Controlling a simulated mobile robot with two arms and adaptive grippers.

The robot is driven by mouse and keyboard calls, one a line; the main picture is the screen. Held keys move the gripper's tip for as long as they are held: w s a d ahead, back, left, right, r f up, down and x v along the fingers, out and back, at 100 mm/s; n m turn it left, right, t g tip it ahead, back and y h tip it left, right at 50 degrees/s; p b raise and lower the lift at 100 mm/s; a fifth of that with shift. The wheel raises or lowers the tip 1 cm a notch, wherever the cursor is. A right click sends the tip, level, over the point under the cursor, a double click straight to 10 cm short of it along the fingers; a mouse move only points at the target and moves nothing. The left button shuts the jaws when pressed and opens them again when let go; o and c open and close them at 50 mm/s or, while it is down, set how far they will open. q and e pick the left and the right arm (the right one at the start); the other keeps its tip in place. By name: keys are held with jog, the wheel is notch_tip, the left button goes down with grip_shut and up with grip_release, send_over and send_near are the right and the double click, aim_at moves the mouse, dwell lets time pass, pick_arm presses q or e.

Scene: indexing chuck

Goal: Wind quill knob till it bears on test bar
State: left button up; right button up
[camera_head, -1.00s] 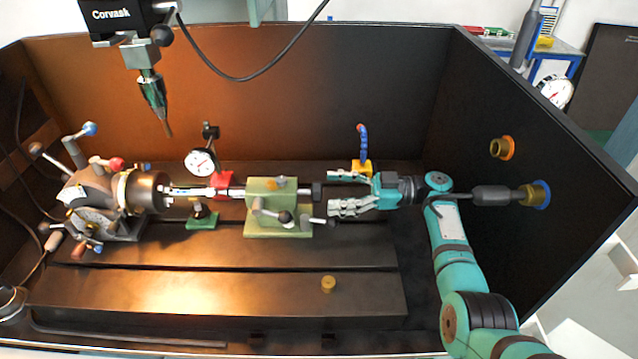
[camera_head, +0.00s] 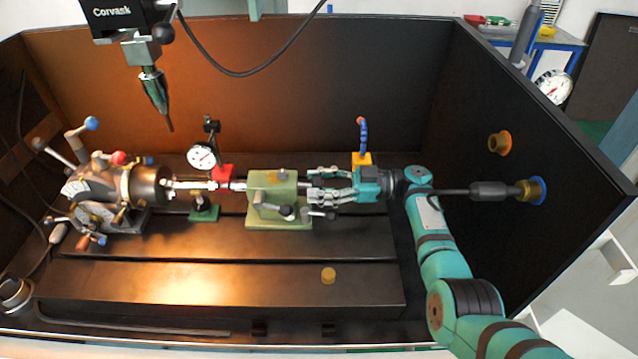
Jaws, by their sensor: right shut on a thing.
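The green tailstock (camera_head: 273,182) stands on the bed, with dark-knobbed levers at its front. The quill knob sits at the tailstock's right end and is mostly hidden by my fingers. My right gripper (camera_head: 318,186) comes in from the right and is shut on the quill knob. The test bar (camera_head: 195,185) is a thin bright bar lying level between the chuck and the tailstock. The indexing chuck (camera_head: 149,186) is at the left. I cannot tell whether the quill tip touches the bar's right end. My left gripper is not in view.
A spindle head (camera_head: 125,22) hangs at upper left.

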jog(key=shift+c, duration=0.7)
